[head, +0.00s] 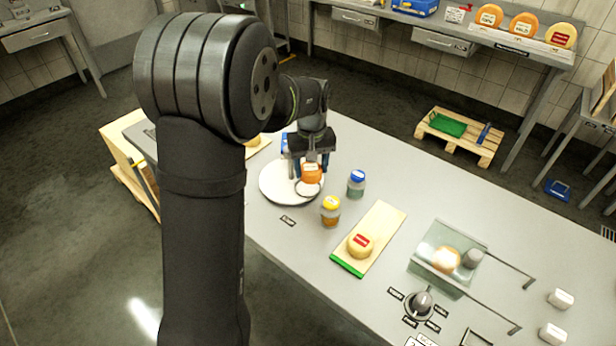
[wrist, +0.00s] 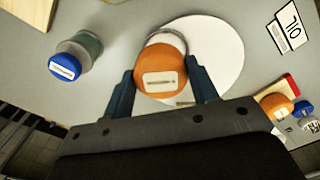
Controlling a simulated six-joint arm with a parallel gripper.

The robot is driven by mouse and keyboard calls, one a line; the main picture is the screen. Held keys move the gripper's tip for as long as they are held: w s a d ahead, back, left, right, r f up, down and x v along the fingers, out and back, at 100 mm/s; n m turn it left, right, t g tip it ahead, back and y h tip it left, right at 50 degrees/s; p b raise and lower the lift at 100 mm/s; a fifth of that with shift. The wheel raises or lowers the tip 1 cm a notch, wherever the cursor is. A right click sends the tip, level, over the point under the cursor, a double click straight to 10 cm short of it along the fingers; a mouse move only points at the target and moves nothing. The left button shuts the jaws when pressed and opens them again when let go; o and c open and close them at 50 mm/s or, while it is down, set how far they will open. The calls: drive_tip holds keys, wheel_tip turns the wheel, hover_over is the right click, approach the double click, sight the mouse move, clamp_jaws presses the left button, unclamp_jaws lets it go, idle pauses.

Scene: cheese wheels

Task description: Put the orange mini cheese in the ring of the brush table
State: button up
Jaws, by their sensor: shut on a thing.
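The orange mini cheese (head: 311,175) with a pale label is between the fingers of my gripper (head: 309,163), which is shut on it. The wrist view shows the cheese (wrist: 160,80) between the two dark fingers (wrist: 162,88). The brush table, a round white disc (head: 271,184), lies under my gripper; it fills the upper middle of the wrist view (wrist: 225,50). A pale ring (head: 307,190) shows on the disc just below the cheese in the head view, partly hidden behind the cheese in the wrist view (wrist: 178,38). I cannot tell whether cheese and ring touch.
A yellow-lidded jar (head: 330,212) and a blue-lidded jar (head: 356,184) stand right of the disc. A board (head: 381,226) holds a red-labelled cheese (head: 360,246). Further right is a clear-sided box (head: 430,268) with a cheese in it. The back right of the tabletop is clear.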

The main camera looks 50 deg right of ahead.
sight(308, 177)
drive_tip(key=shift+w+f, duration=0.4)
drive_tip(key=shift+w, duration=0.2)
drive_tip(key=shift+f, duration=1.95)
drive_tip(key=shift+f, duration=0.15)
drive_tip(key=o, duration=1)
wheel_tip(308, 177, up, 12)
drive_tip(key=shift+r, duration=0.15)
